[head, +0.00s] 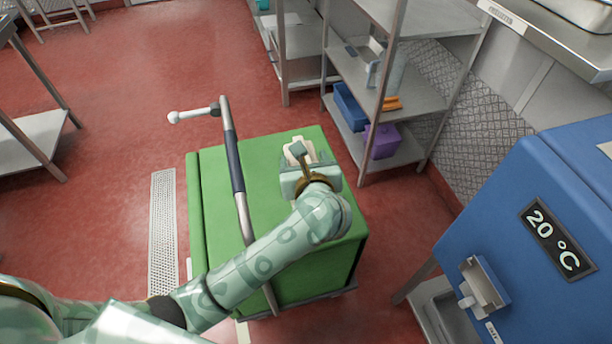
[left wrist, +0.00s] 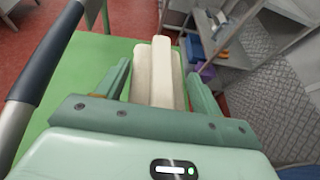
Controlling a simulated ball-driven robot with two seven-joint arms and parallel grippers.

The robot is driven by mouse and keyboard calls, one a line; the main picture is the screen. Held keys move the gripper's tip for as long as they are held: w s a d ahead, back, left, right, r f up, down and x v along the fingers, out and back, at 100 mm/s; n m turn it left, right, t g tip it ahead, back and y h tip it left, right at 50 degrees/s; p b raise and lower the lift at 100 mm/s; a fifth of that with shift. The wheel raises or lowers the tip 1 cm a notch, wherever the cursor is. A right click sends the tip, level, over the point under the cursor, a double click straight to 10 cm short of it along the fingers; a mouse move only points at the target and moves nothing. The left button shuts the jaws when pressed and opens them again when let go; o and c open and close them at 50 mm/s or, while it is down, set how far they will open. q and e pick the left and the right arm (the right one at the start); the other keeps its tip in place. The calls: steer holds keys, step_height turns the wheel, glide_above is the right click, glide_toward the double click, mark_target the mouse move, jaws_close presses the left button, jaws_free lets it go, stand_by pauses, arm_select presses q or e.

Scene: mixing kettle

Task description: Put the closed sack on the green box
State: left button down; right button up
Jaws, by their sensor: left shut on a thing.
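The green box (head: 262,180) stands on the floor in the middle of the head view, and its green top also shows in the left wrist view (left wrist: 85,75). My left gripper (head: 299,158) is over the far right part of this top. It is shut on the cream-coloured sack (head: 297,147). In the left wrist view the sack (left wrist: 153,75) sits between the two fingers of my left gripper (left wrist: 158,72), with the green top around it. The gripper hides part of the sack, and I cannot tell whether the sack touches the top. My right gripper is not in view.
A dark-gripped metal handle bar (head: 234,165) crosses above the box's left part, beside my forearm. A metal shelf (head: 410,95) with blue and purple bins stands behind right. A blue machine (head: 530,240) reading 20 °C stands at right. The red floor at left is largely clear.

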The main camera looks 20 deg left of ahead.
arm_select(q)
steer(key=shift+w+a+f, duration=0.15)
steer(key=shift+w+f, duration=0.15)
steer(key=shift+w, duration=0.1)
steer(key=shift+w+a+f+b, duration=0.1)
steer(key=shift+w+f+b, duration=0.1)
steer(key=shift+f+b, duration=0.25)
step_height(320, 180, down, 3)
steer(key=shift+r+b, duration=0.15)
steer(key=shift+b, duration=0.95)
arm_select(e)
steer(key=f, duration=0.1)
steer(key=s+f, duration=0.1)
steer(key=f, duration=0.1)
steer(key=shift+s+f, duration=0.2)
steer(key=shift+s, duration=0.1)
arm_select(q)
steer(key=shift+c, duration=1.2)
jaws_free()
steer(key=shift+f, duration=0.2)
